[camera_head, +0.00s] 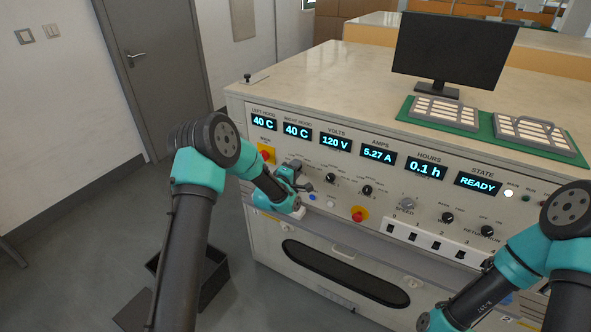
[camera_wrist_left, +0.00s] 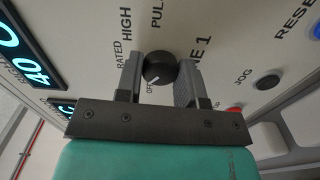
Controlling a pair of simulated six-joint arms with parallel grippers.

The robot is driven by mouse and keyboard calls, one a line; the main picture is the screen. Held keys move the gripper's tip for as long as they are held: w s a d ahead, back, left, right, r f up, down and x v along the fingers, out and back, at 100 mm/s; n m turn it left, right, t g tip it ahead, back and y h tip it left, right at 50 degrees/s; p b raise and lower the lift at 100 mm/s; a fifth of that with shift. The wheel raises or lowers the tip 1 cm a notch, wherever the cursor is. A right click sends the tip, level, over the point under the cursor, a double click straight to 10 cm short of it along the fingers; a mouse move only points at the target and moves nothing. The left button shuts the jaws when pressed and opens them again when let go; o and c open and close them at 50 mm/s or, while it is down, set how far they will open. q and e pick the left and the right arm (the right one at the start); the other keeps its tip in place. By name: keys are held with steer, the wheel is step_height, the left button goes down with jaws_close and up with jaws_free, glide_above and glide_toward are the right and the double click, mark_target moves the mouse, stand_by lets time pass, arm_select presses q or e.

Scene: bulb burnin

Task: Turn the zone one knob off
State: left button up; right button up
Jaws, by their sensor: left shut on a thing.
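The zone one knob (camera_wrist_left: 158,68) is a round black knob on the pale panel. "NE 1", HIGH, RATED and OFF lettering is printed around it in the left wrist view. A white pointer mark on its face lies toward the OFF lettering. My left gripper (camera_wrist_left: 158,80) is shut on the knob, with one grey finger on each side of it. In the head view, my left gripper (camera_head: 303,186) is at the left part of the panel, and I cannot make out the held knob clearly there. My right arm enters at the lower right; its gripper is out of frame.
Two more black knobs (camera_head: 367,190) sit right of the left gripper. A red stop button (camera_head: 359,214) is below them. Lit displays (camera_head: 336,143) run above. A monitor (camera_head: 455,48) and a green mat (camera_head: 403,111) with trays are on the bench top.

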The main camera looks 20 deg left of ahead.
arm_select(q)
steer(key=n, duration=0.5)
steer(key=shift+n, duration=0.4)
steer(key=o, duration=0.9)
steer(key=shift+s, duration=0.15)
steer(key=v, duration=1.7)
steer(key=shift+s, duration=0.1)
